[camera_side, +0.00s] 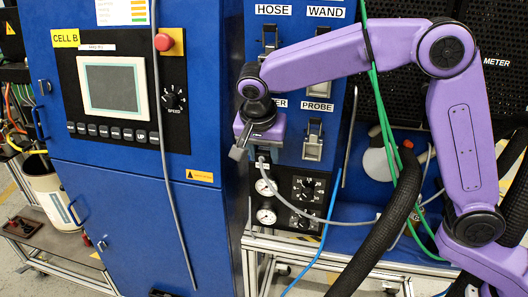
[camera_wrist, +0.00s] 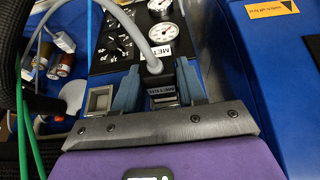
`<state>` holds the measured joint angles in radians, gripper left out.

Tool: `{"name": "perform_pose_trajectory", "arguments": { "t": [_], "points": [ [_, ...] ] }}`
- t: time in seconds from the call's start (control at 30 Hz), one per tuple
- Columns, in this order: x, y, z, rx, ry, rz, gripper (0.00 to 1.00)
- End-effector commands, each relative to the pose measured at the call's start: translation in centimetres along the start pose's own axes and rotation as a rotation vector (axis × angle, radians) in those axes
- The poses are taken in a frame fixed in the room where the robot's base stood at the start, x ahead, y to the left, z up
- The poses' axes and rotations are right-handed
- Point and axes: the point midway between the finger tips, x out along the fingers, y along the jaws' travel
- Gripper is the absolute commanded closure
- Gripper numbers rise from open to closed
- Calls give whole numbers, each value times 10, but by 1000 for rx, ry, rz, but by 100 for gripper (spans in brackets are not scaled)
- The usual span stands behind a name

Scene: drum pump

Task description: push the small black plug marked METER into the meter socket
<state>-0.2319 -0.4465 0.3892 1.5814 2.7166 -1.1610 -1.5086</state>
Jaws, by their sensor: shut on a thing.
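The small black plug marked METER (camera_wrist: 162,93) sits between the two blue-grey fingers of my gripper (camera_wrist: 157,75) in the wrist view, with its label facing the camera. A grey cable (camera_wrist: 152,50) leaves its far end and curves away to the left. In the side view my gripper (camera_side: 262,142) is close against the blue panel, below a label whose visible end reads "ER". The socket under that label is hidden by my gripper and wrist, so I cannot tell whether the plug is touching or inside it. The cable (camera_side: 280,195) hangs below my gripper.
The PROBE holder (camera_side: 313,140) is just right of my gripper, with HOSE (camera_side: 269,40) and WAND holders above. Gauges (camera_side: 265,187) and a dial panel (camera_side: 305,188) lie below. A blue cabinet (camera_side: 140,200) stands left. Green cables (camera_side: 383,120) and a black hose (camera_side: 385,235) hang right.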

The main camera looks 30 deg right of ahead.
Motion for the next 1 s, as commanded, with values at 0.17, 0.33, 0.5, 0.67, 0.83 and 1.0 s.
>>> {"name": "perform_pose_trajectory", "arguments": {
  "t": [0.17,0.33,0.5,0.67,0.83,1.0],
  "points": [
    [2,0,-4,1,0,0,96],
    [2,0,-6,1,0,-1,96],
    [2,0,-6,1,0,-1,96],
    [2,0,-6,1,0,0,96],
    [3,0,-7,1,0,0,96],
    [4,0,-9,1,0,0,96]
  ]
}}
